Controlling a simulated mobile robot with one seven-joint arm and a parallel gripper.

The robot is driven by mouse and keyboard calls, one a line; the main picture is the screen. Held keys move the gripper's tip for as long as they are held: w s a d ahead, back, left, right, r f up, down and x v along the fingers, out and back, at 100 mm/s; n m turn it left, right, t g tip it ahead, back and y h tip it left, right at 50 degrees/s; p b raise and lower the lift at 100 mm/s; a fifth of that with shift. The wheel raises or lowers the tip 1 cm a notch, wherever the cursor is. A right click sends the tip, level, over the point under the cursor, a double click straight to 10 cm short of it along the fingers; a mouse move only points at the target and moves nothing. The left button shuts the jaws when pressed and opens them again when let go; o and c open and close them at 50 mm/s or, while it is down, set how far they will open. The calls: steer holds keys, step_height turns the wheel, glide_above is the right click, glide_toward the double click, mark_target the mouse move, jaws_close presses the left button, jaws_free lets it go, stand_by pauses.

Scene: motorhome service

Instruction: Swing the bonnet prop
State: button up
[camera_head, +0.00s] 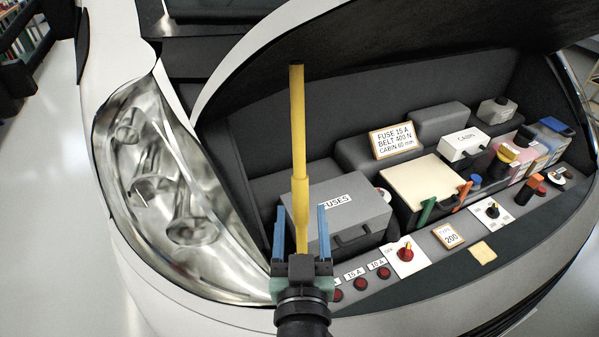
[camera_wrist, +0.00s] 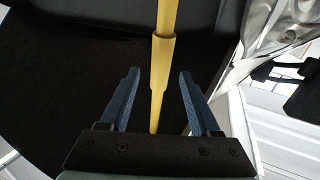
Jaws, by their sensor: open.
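The yellow bonnet prop (camera_head: 299,150) stands upright in the head view, with a thicker sleeve along its lower half. Its top end meets or comes close to the dark underside of the raised bonnet (camera_head: 400,40); I cannot tell if it touches. My gripper (camera_head: 301,215) is open, with one blue finger on each side of the prop's lower part. In the wrist view the prop (camera_wrist: 163,50) runs down between the spread fingers (camera_wrist: 160,85), with a gap on both sides. The prop's foot is hidden behind my gripper.
A grey fuse box (camera_head: 345,205) stands close to the right of the prop. Red buttons (camera_head: 361,283) and a red rotary switch (camera_head: 406,254) sit on the front ledge. The headlight (camera_head: 170,190) is to the left. A cream-lidded box (camera_head: 424,182) and coloured caps lie further right.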

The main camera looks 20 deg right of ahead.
mark_target(300, 183)
steer(key=p+x, duration=0.2)
steer(key=x, duration=0.6)
steer(key=shift+w+p, duration=0.15)
steer(key=shift+p, duration=0.2)
jaws_close()
stand_by(1.0)
